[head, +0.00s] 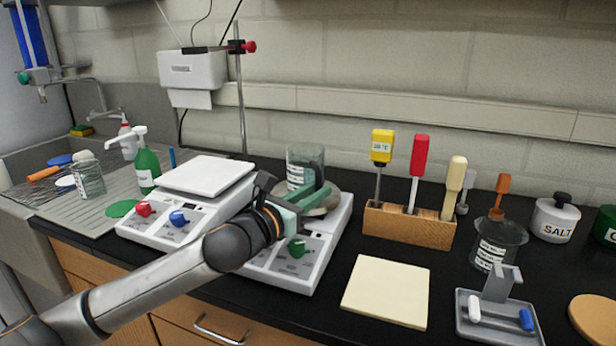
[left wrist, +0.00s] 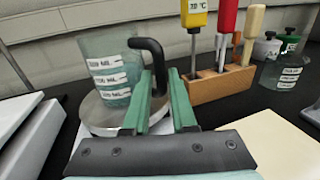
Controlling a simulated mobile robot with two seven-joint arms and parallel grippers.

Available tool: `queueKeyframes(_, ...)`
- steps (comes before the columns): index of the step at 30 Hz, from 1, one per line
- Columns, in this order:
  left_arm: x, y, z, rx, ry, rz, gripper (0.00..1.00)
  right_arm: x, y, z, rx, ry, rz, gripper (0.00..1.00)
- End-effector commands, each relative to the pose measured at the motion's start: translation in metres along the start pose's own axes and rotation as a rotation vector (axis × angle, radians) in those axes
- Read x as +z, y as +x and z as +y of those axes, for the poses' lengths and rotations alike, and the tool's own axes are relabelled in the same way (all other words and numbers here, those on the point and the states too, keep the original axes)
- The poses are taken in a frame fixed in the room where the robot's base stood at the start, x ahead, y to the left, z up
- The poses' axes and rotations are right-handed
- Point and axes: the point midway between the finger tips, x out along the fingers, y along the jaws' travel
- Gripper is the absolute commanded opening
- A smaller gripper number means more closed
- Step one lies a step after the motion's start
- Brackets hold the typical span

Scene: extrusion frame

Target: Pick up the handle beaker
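The handle beaker (head: 304,160) is clear glass with white volume labels. It stands upright on the round plate of the hotplate with the green knob (head: 297,248). In the left wrist view the beaker (left wrist: 108,68) is left of the fingers, and its black handle (left wrist: 152,50) curves toward me. My left gripper (head: 298,198) is low in front of the beaker. In the left wrist view its green fingers (left wrist: 160,80) are apart, with the handle's vertical part between them; firm contact is not visible. My right gripper is not in view.
A second device with a square white top (head: 206,174) stands left of the hotplate. A wooden block (head: 410,223) with upright tools is to the right. A cream pad (head: 387,290) lies in front of it. Another beaker (head: 498,243) stands farther right.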

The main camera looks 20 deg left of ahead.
Motion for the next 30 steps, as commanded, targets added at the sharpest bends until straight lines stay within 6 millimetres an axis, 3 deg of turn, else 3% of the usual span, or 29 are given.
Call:
queueKeyframes(3,0.001,0.019,-0.001,-0.001,-0.003,-0.001,0.25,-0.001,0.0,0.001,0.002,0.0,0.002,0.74)
queueKeyframes(9,0.0,0.04,-0.001,-0.001,-0.002,0.0,0.25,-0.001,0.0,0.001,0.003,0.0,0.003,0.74)
queueKeyframes(18,0.0,0.043,0.0,0.0,0.0,0.0,0.25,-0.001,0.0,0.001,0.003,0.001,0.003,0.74)
queueKeyframes(25,0.0,0.043,0.0,0.0,0.0,0.0,0.0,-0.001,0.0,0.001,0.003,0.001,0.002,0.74)
queueKeyframes(30,0.0,0.043,0.0,0.0,0.0,0.0,0.0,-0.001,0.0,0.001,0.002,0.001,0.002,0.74)
